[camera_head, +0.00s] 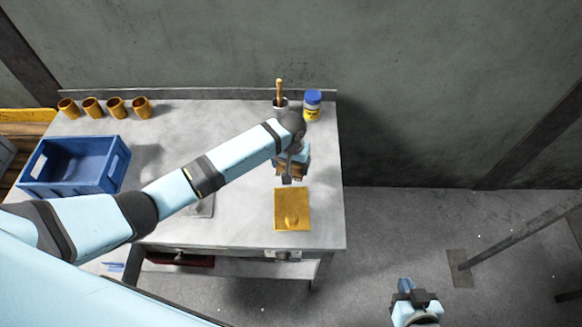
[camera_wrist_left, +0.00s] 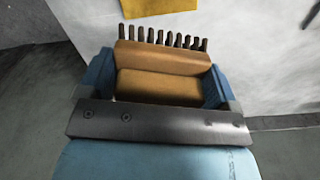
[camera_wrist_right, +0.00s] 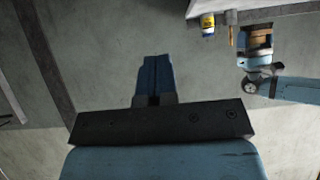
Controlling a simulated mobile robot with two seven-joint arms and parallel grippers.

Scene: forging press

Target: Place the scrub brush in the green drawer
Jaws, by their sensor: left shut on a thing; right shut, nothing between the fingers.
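The scrub brush (camera_wrist_left: 160,85) has a brown wooden body and a row of dark bristles. My left gripper (camera_wrist_left: 158,72) is shut on it, with a blue finger at each end of the block. In the head view my left gripper (camera_head: 289,176) holds the brush (camera_head: 291,168) over the right part of the table, behind a yellow flat piece. My right gripper (camera_head: 405,287) is shut and empty, off the table to the right; its closed fingers also show in the right wrist view (camera_wrist_right: 155,80). I cannot make out a green drawer in any view.
The metal table (camera_head: 235,125) carries a blue crate (camera_head: 70,187), several orange cups (camera_head: 117,107), a holder (camera_head: 280,104) with a wooden handle, a blue-lidded jar (camera_head: 312,105) and the yellow flat piece (camera_head: 292,210). A red part (camera_head: 180,260) shows under the front edge.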

